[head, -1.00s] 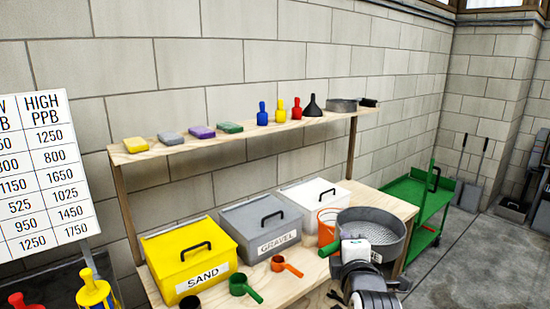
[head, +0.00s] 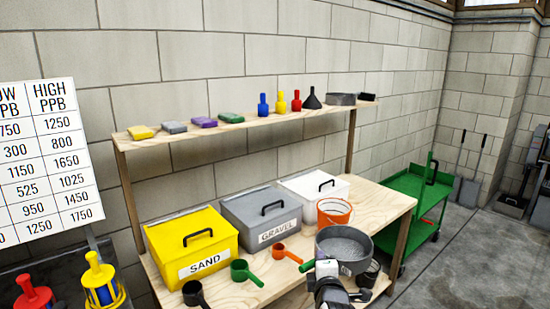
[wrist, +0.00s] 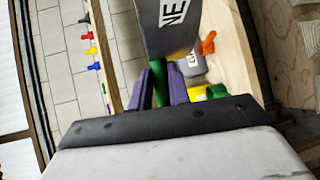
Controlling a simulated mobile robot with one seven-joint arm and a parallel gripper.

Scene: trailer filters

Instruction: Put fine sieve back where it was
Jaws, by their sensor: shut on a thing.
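The fine sieve (head: 345,245) is a round grey pan with a mesh bottom, held near the front right edge of the workbench (head: 385,212). In the wrist view, its grey side (wrist: 150,28) carries a white label of which "NE" shows. My gripper (wrist: 161,76) has its purple fingers shut on a green handle below the pan. In the head view, my gripper (head: 327,268) is at the sieve's near left side, partly hidden. Another grey round pan (head: 341,99) lies on the upper shelf (head: 230,130), with a black part beside it.
Yellow sand (head: 190,235), grey gravel (head: 262,215) and white bins (head: 314,193) line the workbench. An orange bucket (head: 334,212) stands behind the sieve. Scoops lie in front of the bins. Bottles, a black funnel (head: 312,98) and sponges stand on the shelf. A green cart (head: 415,192) is to the right.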

